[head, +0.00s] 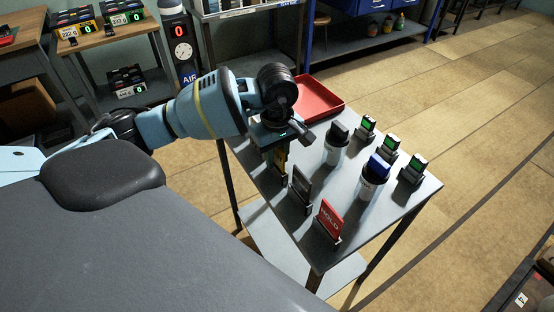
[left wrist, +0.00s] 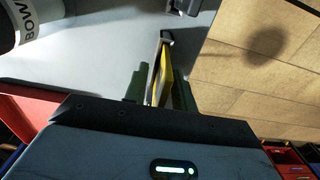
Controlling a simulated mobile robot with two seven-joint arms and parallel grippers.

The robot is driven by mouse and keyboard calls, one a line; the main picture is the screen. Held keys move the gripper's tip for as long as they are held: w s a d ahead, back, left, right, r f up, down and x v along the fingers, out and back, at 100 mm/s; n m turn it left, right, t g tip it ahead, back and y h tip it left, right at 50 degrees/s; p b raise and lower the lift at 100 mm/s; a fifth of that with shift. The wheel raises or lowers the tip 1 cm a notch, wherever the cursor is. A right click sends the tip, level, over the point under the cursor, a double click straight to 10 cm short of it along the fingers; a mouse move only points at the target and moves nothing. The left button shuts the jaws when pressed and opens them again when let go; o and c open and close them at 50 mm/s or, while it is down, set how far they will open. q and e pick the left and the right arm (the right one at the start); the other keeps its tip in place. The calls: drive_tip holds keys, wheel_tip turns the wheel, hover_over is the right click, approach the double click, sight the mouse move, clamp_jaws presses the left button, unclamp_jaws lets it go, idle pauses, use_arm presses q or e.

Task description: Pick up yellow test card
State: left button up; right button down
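The yellow test card (head: 279,158) stands upright in a small dark stand (head: 279,178) on the grey table, partly hidden by my gripper. My left gripper (head: 275,148) points down over this card from above. In the left wrist view, its two green fingers (left wrist: 158,82) are apart, one on each side of the yellow card (left wrist: 162,75). The fingers look open, with no clear grip on the card. My right gripper is not in view.
Beside it on the table (head: 255,160) stand a grey card (head: 301,184), a red HOLD card (head: 331,220), a dark-capped bottle (head: 335,147), a blue-capped bottle (head: 372,178) and several green-screened devices (head: 389,147). A red tray (head: 318,98) lies at the back.

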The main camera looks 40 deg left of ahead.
use_arm(q)
clamp_jaws()
wheel_tip(320, 180, up, 9)
drive_tip(key=shift+r, duration=0.55)
